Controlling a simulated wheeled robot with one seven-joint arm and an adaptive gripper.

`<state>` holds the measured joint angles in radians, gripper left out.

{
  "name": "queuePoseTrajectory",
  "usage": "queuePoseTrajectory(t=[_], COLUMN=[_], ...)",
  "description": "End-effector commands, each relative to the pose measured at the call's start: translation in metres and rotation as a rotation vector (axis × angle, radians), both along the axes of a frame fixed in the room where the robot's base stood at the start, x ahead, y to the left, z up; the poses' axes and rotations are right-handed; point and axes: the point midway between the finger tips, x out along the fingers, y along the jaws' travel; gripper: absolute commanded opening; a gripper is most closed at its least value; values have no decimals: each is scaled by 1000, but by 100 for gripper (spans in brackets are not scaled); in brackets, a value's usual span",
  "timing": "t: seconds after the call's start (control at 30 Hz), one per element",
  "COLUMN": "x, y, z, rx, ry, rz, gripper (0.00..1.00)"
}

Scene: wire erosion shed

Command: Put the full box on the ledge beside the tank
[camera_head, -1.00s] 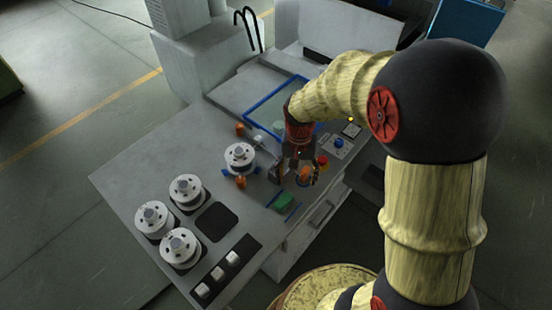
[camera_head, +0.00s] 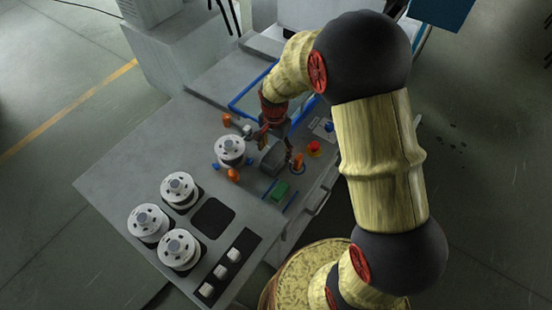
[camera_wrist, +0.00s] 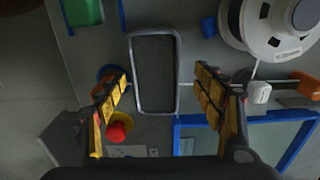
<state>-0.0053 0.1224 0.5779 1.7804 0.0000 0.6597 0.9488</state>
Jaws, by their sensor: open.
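A grey rectangular box (camera_head: 272,159) with a pale rim stands on the bench in the head view. In the wrist view the box (camera_wrist: 156,74) shows from above, with a dark fill inside its rim. My gripper (camera_head: 276,147) is open above the box; in the wrist view its fingers (camera_wrist: 164,95) stand to either side of the box's lower end, with gaps visible. The blue-rimmed tank (camera_head: 241,106) is behind my gripper and partly hidden by my arm. Its blue frame (camera_wrist: 177,146) also shows at the wrist view's lower right. I cannot tell which surface is the ledge.
A white spool (camera_head: 230,148) stands close left of the box, with orange knobs around it. A red button (camera_head: 315,148) is to the right and a green block (camera_head: 281,190) in front. Several spools (camera_head: 148,221) and a dark square pad (camera_head: 212,215) occupy the bench's near left.

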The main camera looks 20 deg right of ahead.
Motion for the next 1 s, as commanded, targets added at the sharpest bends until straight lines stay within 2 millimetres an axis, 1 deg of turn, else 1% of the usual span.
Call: queuePoseTrajectory(t=[0.03, 0.2, 0.3, 0.53, 1.0], x=[-3, -5, -5, -5, -5], y=[-1, -3, -3, -3, -3], z=[-8, -33, -41, -42, -42], rx=[0, 1, 0, 0, 0], ry=[4, 4, 2, 1, 1], rz=[-1, 1, 1, 1, 1], gripper=[68, 68, 68, 68, 41])
